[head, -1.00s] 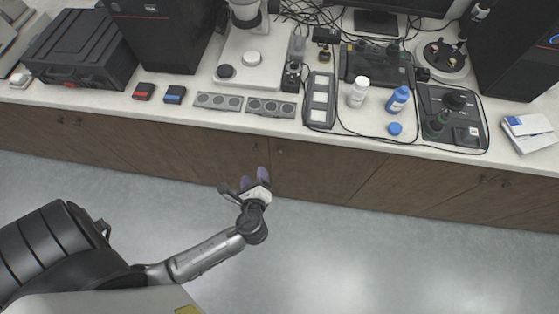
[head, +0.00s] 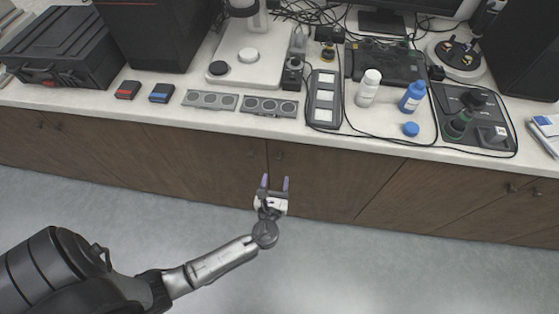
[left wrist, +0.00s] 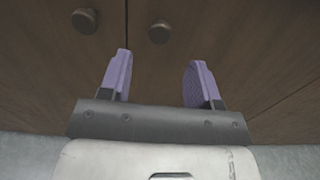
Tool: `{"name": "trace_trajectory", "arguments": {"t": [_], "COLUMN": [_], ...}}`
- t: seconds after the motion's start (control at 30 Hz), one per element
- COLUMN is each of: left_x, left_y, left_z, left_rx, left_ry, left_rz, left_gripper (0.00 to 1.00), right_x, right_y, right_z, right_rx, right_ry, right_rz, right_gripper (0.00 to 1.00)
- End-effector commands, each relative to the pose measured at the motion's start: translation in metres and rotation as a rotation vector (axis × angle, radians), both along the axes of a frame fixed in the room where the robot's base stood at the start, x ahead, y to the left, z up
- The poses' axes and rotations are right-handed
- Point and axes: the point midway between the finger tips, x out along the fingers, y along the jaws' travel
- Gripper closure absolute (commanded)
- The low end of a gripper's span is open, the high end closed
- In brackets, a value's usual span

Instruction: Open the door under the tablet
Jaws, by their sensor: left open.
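A dark flat device with pale square panels (head: 324,98), perhaps the tablet, lies near the counter's front edge. Below it is a brown wooden cabinet door (head: 325,180), shut flush. Its small dark round knob (head: 279,155) is at the upper left, beside the seam with the left door (head: 200,165). My left gripper (head: 275,182) is open and empty in front of the door, below the knob in the head view. In the left wrist view, the right knob (left wrist: 159,32) shows ahead between the fingertips (left wrist: 160,62), apart from them. My right gripper is not in view.
The left door's knob (left wrist: 85,20) is just left of the seam in the left wrist view. The white counter (head: 235,125) overhangs the doors and holds bottles, a control pad (head: 470,118) and a black case (head: 65,48). The grey floor (head: 400,270) is clear.

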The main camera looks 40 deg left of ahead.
Motion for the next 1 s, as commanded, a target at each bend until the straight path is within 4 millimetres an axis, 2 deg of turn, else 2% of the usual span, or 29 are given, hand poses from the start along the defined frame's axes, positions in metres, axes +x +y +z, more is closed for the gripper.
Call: {"name": "trace_trajectory", "arguments": {"t": [0.2,0.4,0.6,1.0], "left_x": [0.033,0.055,0.065,0.067], "left_y": [0.022,0.035,0.042,0.044], "left_z": [-0.002,-0.001,-0.001,0.000], "left_rx": [0.000,-0.001,-0.002,-0.002], "left_ry": [-0.002,-0.001,0.000,0.000], "left_rz": [0.001,0.000,0.001,0.000], "left_gripper": [0.43,0.43,0.43,0.45], "right_x": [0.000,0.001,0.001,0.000], "right_y": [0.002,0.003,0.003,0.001], "right_z": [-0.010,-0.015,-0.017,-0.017], "right_rx": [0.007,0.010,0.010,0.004], "right_ry": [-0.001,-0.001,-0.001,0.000], "right_rz": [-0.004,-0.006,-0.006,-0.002], "right_gripper": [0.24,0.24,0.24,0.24]}}
